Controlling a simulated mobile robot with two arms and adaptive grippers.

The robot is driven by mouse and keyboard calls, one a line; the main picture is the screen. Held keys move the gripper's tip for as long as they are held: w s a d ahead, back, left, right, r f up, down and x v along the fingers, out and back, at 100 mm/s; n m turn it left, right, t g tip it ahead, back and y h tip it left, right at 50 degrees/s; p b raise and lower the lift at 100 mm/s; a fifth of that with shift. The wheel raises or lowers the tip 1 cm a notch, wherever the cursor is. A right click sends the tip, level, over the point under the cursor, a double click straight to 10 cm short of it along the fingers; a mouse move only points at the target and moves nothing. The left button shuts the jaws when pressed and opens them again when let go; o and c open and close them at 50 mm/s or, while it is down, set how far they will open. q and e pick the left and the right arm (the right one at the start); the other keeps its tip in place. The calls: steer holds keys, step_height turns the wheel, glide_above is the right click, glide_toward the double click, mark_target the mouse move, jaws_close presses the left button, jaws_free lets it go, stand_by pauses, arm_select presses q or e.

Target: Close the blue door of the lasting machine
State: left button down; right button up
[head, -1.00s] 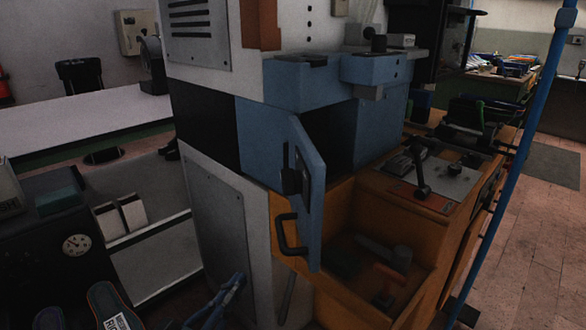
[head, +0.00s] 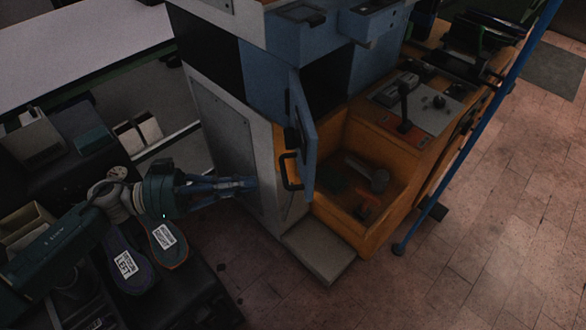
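The blue door (head: 308,135) of the lasting machine (head: 255,150) stands open and juts out toward me. A dark opening shows behind it. A black latch or handle piece (head: 292,138) sits on the door's left side. My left gripper (head: 250,184) reaches in from the left, to the left of the door and apart from it. It is in front of the machine's grey side panel. Its fingers lie close together in this view, and I cannot tell whether they are open or shut. My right gripper is not in view.
A grey step (head: 320,250) lies on the floor. A blue pole (head: 475,125) stands at the right. Shoe soles (head: 168,240) lie on a dark bench at lower left.

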arm_select(q)
steer(key=w+d+p, duration=0.1)
steer(key=d+p, duration=0.2)
steer(key=d, duration=0.7)
steer(key=shift+w, duration=0.35)
steer(key=shift+r, duration=0.1)
